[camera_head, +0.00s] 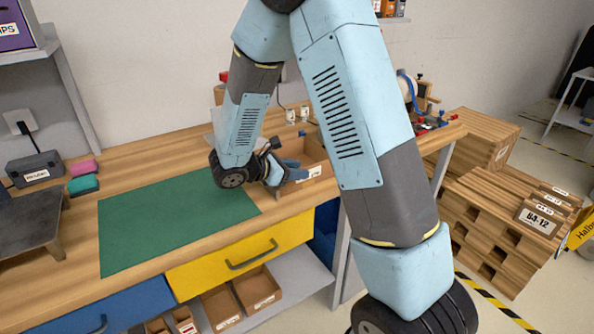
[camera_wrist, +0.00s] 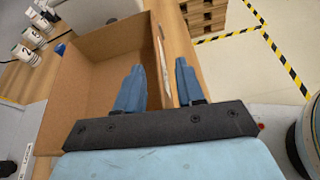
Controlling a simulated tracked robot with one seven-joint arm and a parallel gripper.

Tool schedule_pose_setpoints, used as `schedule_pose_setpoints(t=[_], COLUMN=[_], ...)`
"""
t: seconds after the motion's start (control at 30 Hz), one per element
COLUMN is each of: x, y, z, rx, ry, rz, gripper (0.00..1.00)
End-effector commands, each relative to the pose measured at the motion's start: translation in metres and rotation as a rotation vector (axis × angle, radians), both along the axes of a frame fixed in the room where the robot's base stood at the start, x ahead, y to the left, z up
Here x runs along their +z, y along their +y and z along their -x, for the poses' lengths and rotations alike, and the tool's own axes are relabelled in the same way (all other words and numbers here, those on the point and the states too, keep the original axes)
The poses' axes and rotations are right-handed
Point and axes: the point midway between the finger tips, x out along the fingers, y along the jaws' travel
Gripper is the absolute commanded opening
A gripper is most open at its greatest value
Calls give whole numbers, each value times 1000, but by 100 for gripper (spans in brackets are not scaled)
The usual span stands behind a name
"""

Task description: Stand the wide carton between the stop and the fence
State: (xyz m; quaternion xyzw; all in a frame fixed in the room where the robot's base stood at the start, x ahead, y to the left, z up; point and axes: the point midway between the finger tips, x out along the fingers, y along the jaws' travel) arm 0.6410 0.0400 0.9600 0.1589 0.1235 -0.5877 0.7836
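An open-topped brown cardboard box with a white label (camera_head: 312,184) stands on the workbench, right of the green mat. It fills the left of the wrist view (camera_wrist: 90,70), with its inside looking empty. I cannot tell whether it is the wide carton. My gripper (camera_head: 296,170) is at this box. In the wrist view my gripper (camera_wrist: 160,66) has its two blue fingers apart, the left one over the inside of the box and the right one outside. The labelled wall shows between them; I see no clear contact. I cannot make out the stop or the fence.
The green mat (camera_head: 165,225) is clear. A labelled dark device (camera_head: 35,170) and pink and teal blocks (camera_head: 84,184) are at left. White cups (camera_head: 291,115) stand behind the box. Wooden pallets (camera_head: 480,232) with labelled boxes (camera_head: 541,217) are at right. A yellow drawer (camera_head: 240,257) is below.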

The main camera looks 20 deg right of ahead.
Motion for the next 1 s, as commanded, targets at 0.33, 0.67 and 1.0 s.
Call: schedule_pose_setpoints(t=[0.33,0.67,1.0], x=[23,43,50], y=[54,103,117], z=[16,32,37], rx=[3,1,0], ry=[-2,-2,0], rz=[-1,0,0], gripper=[38,38,38])
